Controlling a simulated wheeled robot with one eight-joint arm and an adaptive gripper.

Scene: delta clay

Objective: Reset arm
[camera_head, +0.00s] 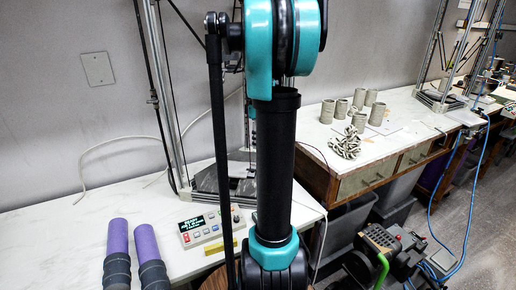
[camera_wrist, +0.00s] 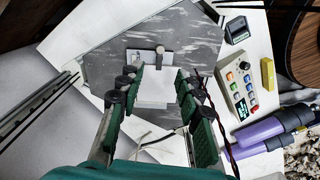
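My arm stands upright across the middle of the head view and hides part of the bench behind it. My gripper does not show clearly in that view. In the wrist view my gripper (camera_wrist: 160,72) has its two green-padded fingers spread apart. A pale block-like piece (camera_wrist: 155,91) shows between the fingers, over or on a grey marbled plate (camera_wrist: 108,70). I cannot tell its distance from the fingers, and I see no clear grip on it.
A control box (camera_head: 210,228), a yellow block (camera_head: 222,246) and two purple tubes (camera_head: 118,238) are on the near white table (camera_head: 50,245). Grey clay cylinders (camera_head: 342,108) and a coiled clay piece (camera_head: 346,143) sit on the right bench. Printer rods (camera_head: 170,90) rise behind my arm.

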